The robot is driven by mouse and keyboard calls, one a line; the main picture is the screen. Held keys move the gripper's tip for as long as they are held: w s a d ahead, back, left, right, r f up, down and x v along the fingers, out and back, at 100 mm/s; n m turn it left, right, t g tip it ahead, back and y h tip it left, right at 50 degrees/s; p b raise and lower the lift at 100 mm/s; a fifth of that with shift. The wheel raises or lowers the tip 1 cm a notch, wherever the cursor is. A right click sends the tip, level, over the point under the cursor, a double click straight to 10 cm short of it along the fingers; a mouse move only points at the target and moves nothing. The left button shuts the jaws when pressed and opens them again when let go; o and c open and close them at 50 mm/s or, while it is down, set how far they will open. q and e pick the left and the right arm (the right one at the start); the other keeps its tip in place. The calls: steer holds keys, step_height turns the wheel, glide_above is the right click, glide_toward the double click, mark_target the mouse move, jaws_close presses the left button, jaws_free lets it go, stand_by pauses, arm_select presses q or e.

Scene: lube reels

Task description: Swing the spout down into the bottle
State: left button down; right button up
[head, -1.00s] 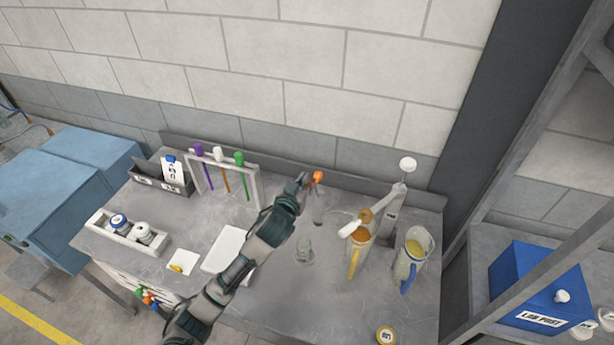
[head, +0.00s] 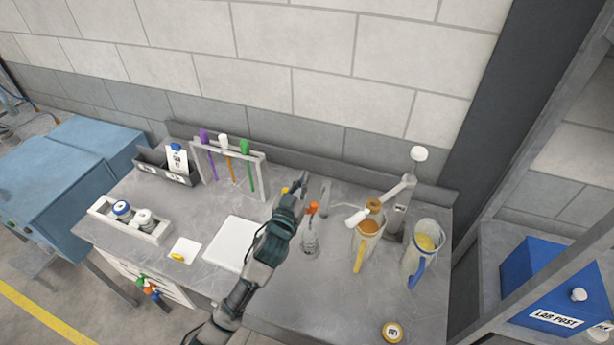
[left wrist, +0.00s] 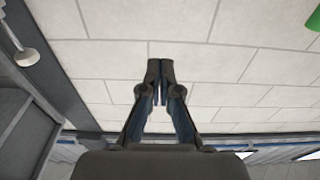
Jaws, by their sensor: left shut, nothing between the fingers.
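The clear bottle (head: 310,242) stands on the bench, right of my left forearm. The spout's orange end (head: 313,208) is just above the bottle's top in the head view, beside the small grey post (head: 325,196). I cannot tell whether the spout's tip is inside the neck. My left gripper (head: 301,188) is just left of and behind the orange end, and any contact is unclear. In the left wrist view its fingertips (left wrist: 160,66) are together with nothing between them, against the wall. My right gripper is not in view.
Right of the bottle are a jug with amber liquid (head: 366,243), a lever pump (head: 399,208) and a jug with a blue handle (head: 421,252). A rack (head: 229,153) with coloured-topped sticks and a white tray (head: 234,243) are to the left. The front right bench is mostly clear.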

arm_select(q)
steer(key=s+a+f+b, duration=0.2)
steer(key=s+f, duration=0.4)
steer(key=f, duration=0.1)
steer(key=shift+s+b, duration=0.35)
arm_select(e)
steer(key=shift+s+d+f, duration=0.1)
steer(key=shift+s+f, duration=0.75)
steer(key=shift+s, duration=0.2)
arm_select(q)
steer(key=shift+d+r, duration=0.1)
